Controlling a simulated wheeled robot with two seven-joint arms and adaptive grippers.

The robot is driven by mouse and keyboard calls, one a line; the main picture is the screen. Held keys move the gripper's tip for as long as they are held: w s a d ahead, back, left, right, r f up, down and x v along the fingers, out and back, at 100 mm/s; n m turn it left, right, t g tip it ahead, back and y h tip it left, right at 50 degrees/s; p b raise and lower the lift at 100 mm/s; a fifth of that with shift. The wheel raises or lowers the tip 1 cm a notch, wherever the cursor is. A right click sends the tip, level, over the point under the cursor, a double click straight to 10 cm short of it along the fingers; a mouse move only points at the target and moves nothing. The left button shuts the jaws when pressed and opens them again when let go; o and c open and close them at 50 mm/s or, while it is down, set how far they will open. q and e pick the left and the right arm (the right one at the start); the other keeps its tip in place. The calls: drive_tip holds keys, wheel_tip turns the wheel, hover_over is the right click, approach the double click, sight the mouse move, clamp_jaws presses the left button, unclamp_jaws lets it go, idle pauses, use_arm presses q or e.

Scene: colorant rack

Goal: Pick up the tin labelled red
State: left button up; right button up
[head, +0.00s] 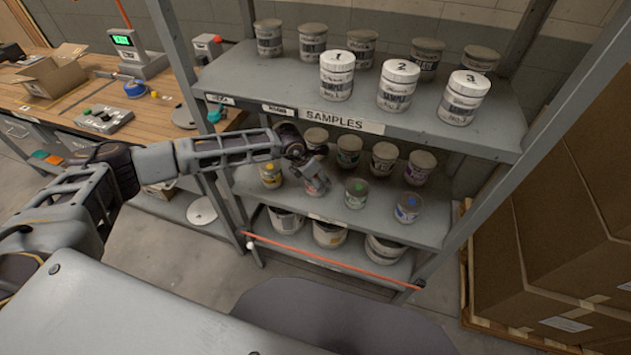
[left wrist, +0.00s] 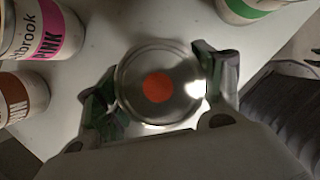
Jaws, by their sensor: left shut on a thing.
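The tin with a red-orange dot on its lid (left wrist: 157,88) sits between the fingers of my left gripper (left wrist: 160,90) in the left wrist view. The fingers touch it on both sides. In the head view this tin (head: 316,180) is tilted at the middle shelf, under my left gripper (head: 305,158). Its label cannot be read. Whether its base touches the shelf is hard to tell. My right gripper is not in view.
Cardboard boxes (head: 560,240) stand at right.

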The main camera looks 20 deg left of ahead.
use_arm(q)
drive_tip(key=shift+r, duration=0.7)
wheel_tip(320, 180, up, 2)
drive_tip(key=shift+b, duration=0.3)
drive_tip(key=shift+s+a, duration=0.2)
drive_tip(key=shift+s, duration=0.05)
drive_tip(key=s+a, duration=0.1)
drive_tip(key=s, duration=0.1)
drive_tip(key=s+a, duration=0.2)
drive_tip(key=shift+s+a+b, duration=0.1)
drive_tip(key=shift+s+b, duration=0.05)
drive_tip(key=shift+b, duration=0.15)
drive_tip(key=s+a+b, duration=0.1)
drive_tip(key=s+a, duration=0.6)
drive_tip(key=s, duration=0.2)
drive_tip(key=shift+s, duration=0.4)
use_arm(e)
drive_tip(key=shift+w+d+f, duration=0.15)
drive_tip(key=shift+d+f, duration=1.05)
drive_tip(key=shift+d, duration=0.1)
use_arm(q)
drive_tip(key=shift+r, duration=0.1)
